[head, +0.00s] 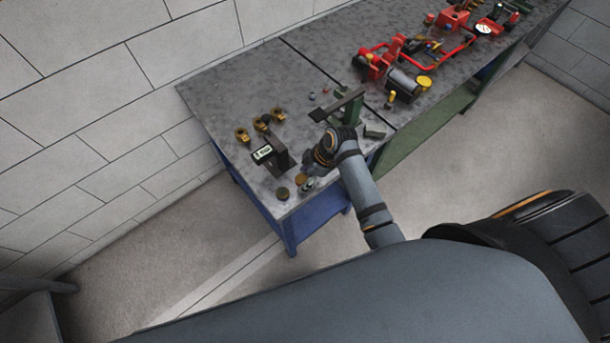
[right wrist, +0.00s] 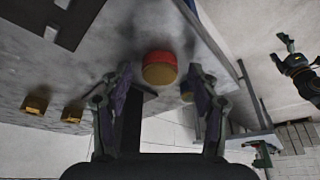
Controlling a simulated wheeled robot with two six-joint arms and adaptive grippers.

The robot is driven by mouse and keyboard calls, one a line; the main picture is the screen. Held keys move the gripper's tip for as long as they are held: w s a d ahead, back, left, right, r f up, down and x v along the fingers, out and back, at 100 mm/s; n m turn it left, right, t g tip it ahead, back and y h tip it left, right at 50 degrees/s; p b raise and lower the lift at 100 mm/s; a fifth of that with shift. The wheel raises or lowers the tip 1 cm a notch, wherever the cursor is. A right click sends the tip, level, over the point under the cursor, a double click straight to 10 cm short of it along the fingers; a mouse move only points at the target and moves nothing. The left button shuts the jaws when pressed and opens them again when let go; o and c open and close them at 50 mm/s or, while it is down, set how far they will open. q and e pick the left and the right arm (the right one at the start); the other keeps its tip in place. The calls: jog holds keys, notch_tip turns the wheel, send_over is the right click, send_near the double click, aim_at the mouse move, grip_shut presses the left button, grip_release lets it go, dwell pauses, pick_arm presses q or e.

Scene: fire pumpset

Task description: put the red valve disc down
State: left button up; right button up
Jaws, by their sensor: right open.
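The red valve disc (right wrist: 160,66) is a short round piece, red on one part and yellow on the other. In the right wrist view it shows between the fingers of my right gripper (right wrist: 160,78), with space on both sides. My right gripper (head: 312,168) is open, low over the near end of the workbench (head: 225,85). I cannot clearly pick out the disc in the head view, where small round pieces sit close to the gripper. My left gripper (right wrist: 283,52) shows at the right of the right wrist view, away from the bench, with its fingers apart.
A dark block with a small display (head: 263,153) is left of my right gripper. A green stand (head: 347,108) is behind it. Red pump equipment (head: 385,62) fills the bench's far part.

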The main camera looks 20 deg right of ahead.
jog(key=shift+r, duration=0.1)
jog(key=b+v, duration=0.1)
jog(key=v, duration=1.1)
jog(key=shift+s, duration=0.1)
